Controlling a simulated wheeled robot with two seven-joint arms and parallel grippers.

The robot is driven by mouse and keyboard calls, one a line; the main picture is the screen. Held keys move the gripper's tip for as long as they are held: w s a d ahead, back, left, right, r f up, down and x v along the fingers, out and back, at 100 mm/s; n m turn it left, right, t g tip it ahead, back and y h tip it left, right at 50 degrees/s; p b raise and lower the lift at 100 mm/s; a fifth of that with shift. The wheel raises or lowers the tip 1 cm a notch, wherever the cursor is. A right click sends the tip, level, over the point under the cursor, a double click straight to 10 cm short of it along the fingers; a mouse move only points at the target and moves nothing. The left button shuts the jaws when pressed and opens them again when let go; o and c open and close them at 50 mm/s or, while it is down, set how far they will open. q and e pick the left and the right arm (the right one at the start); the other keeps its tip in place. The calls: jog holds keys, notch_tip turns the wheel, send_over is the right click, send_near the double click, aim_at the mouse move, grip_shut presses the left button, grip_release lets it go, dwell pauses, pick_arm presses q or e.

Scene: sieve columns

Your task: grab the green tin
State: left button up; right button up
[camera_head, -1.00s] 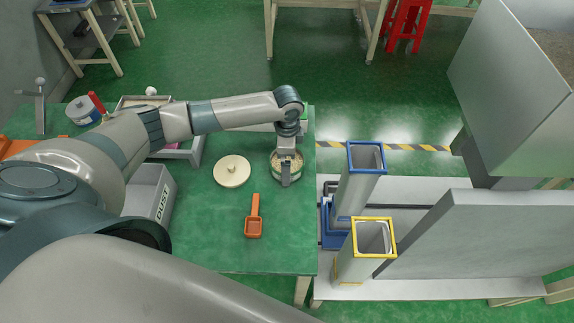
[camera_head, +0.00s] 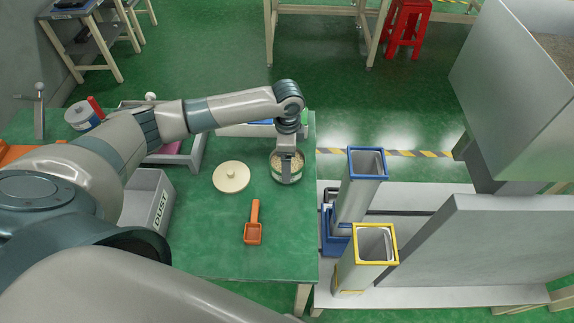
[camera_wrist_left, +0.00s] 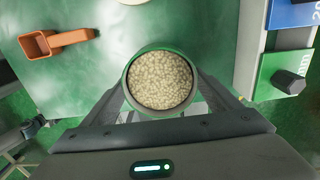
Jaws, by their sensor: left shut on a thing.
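The green tin (camera_head: 286,178) is open-topped and full of pale round grains. It is near the right edge of the green table. My left gripper (camera_head: 289,160) comes down over it and is shut on it. In the left wrist view the tin (camera_wrist_left: 128,82) sits upright between the two fingers (camera_wrist_left: 160,100), its grain-filled mouth facing the camera. The tin looks slightly raised, but the gap to the table is hard to see. My right gripper is not in view.
A round cream lid (camera_head: 231,177) and an orange scoop (camera_head: 253,232) lie on the green table (camera_head: 200,245). A grey DUST bin (camera_head: 148,195) stands left. Right of the table stand a blue-rimmed column (camera_head: 355,200) and a yellow-rimmed column (camera_head: 368,265). Clear tabletop surrounds the scoop.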

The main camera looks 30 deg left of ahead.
pick_arm(q)
jog(key=s+d+r+b, duration=0.3)
jog(key=d+r, duration=0.5)
jog(key=d, duration=0.3)
jog(key=shift+d, duration=0.15)
